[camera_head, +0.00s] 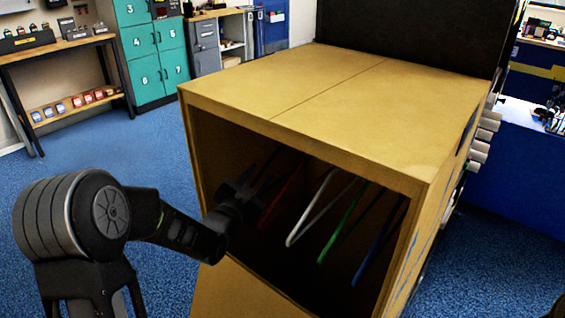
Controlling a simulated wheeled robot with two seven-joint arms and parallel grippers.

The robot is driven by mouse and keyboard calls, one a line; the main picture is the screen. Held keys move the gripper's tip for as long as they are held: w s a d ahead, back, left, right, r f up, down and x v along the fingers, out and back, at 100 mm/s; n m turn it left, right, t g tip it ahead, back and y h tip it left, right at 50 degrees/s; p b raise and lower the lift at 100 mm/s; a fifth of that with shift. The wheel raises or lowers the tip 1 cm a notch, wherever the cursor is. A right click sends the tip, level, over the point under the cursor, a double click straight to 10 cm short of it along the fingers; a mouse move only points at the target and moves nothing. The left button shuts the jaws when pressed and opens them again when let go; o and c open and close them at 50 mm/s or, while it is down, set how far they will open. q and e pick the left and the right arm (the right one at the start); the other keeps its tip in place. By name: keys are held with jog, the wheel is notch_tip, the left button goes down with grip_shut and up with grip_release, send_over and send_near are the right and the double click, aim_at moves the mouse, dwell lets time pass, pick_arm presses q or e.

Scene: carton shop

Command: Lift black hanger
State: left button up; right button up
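Several hangers hang in a row inside a large open cardboard carton (320,95). From left to right I make out a red hanger (283,193), a white hanger (310,212), a green hanger (342,230) and a blue hanger (376,246). A thin dark bar (267,165) left of the red one may be the black hanger; most of it is lost in shadow and behind my gripper. My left gripper (250,193) is at the left part of the carton opening, close to this dark bar. Its fingers blend into the dark interior, so their opening and any contact are unclear. My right gripper is not in view.
The carton's lower front flap (240,295) slopes down below the opening. The left carton wall is close to my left gripper. A wooden workbench (60,48), teal lockers (155,60) and a blue table (515,170) stand farther back. Blue floor is clear at left.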

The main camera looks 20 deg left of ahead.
pick_arm(q)
jog(key=shift+w, duration=0.9)
grip_shut()
